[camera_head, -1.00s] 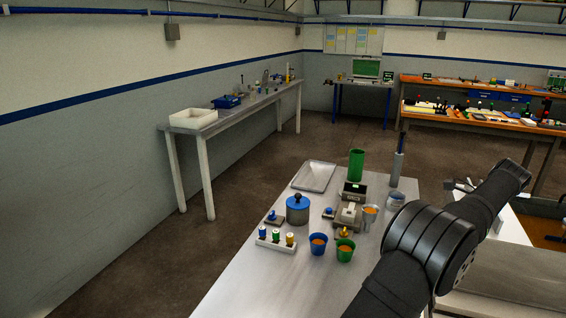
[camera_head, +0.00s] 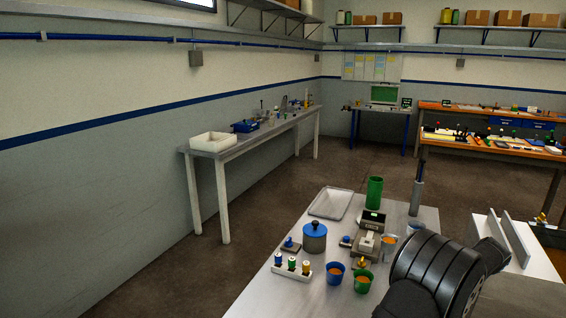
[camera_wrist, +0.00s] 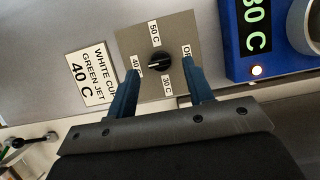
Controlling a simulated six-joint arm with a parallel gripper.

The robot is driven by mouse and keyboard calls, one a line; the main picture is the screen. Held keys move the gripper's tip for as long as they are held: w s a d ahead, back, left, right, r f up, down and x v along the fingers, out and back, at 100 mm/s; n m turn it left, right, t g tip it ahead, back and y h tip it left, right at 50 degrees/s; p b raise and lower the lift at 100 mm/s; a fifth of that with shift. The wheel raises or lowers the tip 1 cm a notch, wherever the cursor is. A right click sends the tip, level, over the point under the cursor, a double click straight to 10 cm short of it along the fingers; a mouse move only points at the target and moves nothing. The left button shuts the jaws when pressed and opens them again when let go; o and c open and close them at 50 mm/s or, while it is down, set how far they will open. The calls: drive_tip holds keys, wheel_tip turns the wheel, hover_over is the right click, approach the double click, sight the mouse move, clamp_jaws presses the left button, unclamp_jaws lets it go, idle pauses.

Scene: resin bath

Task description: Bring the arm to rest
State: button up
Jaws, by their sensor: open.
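My gripper (camera_wrist: 162,72) shows in the wrist view with its two blue fingers apart and nothing held between them. Beyond the fingertips is a black knob (camera_wrist: 160,62) on a tan dial plate (camera_wrist: 177,38) marked 50 C, 40, 30 C and Off. The knob's white line points left, toward the 40 mark. Whether the fingers touch the plate is unclear. In the head view my arm crosses the lower right, and the gripper is out of sight there.
In the wrist view a card (camera_wrist: 92,75) reads WHITE CUP GREEN JET 40 C, and a blue unit (camera_wrist: 240,45) has a lit display. In the head view a blue-lidded pot (camera_head: 314,240), blue cup (camera_head: 335,273), green cup (camera_head: 363,281) and tray (camera_head: 331,203) crowd the bench.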

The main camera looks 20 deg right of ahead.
drive_tip(key=shift+x, duration=1.3)
drive_tip(key=v, duration=1.7)
drive_tip(key=x, duration=1.7)
drive_tip(key=shift+f, duration=0.15)
drive_tip(key=shift+w+n, duration=0.1)
drive_tip(key=shift+n, duration=0.6)
drive_tip(key=n+g+y, duration=0.1)
drive_tip(key=n, duration=0.2)
drive_tip(key=shift+d+n+g, duration=0.1)
drive_tip(key=shift+n+g, duration=0.3)
drive_tip(key=n+g, duration=0.1)
drive_tip(key=n, duration=0.2)
drive_tip(key=shift+w+n, duration=0.15)
drive_tip(key=shift+n, duration=0.15)
drive_tip(key=n+g, duration=0.2)
drive_tip(key=n, duration=0.2)
drive_tip(key=shift+w+n, duration=0.15)
drive_tip(key=shift+n, duration=0.15)
drive_tip(key=n, duration=0.2)
drive_tip(key=n+g+h, duration=0.1)
drive_tip(key=n, duration=0.2)
drive_tip(key=shift+g, duration=0.3)
